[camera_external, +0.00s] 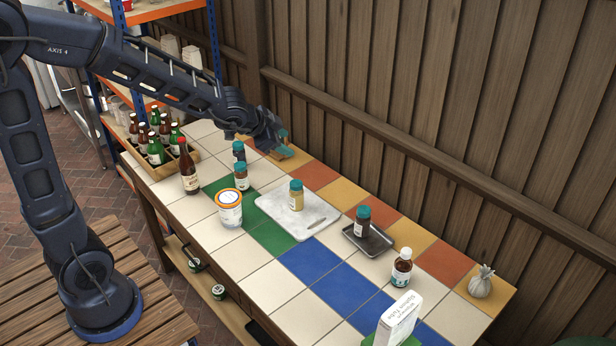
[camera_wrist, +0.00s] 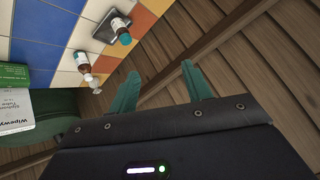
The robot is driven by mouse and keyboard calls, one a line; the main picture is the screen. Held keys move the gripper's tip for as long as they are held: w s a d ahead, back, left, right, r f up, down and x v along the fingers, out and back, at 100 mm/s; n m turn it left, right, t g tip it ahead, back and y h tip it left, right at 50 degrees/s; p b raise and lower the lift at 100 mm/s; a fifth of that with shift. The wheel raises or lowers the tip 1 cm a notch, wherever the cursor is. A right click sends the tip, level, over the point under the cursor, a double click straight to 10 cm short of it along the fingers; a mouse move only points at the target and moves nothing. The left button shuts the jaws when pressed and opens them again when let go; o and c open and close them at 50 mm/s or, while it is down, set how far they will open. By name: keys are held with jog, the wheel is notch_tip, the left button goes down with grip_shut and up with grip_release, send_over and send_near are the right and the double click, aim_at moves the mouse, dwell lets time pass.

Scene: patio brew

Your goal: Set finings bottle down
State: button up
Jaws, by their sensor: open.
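My gripper (camera_external: 281,143) is over the far back edge of the tiled table, near the fence. In the wrist view my gripper (camera_wrist: 158,74) has its two teal fingers apart with nothing between them. Several small bottles with teal caps stand on the table: a dark one (camera_external: 239,153) and a brown one (camera_external: 241,178) left of my gripper, a yellowish one (camera_external: 296,196) on a white board (camera_external: 312,225), and a dark one (camera_external: 362,222) on a black tray (camera_external: 378,243). I cannot read which is the finings bottle. The tray's bottle also shows in the wrist view (camera_wrist: 119,28).
A tall brown bottle (camera_external: 188,170), a crate of bottles (camera_external: 196,153) and a white tub (camera_external: 229,210) stand at the left. The blue tiles are clear. The fence (camera_external: 400,100) rises behind.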

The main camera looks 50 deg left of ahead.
jog(key=s+a+r+n+g, duration=0.1)
jog(key=s+a+r+n, duration=0.1)
jog(key=s, duration=0.9)
jog(key=s+a+r+n+g, duration=0.1)
jog(key=s+a+r+n, duration=0.1)
jog(key=s, duration=0.9)
jog(key=s+a+r+n+g, duration=0.2)
jog(key=s+r, duration=0.1)
jog(key=s, duration=0.8)
jog(key=shift+a+r+n, duration=0.15)
jog(key=shift+r+n, duration=0.05)
jog(key=shift+n, duration=0.1)
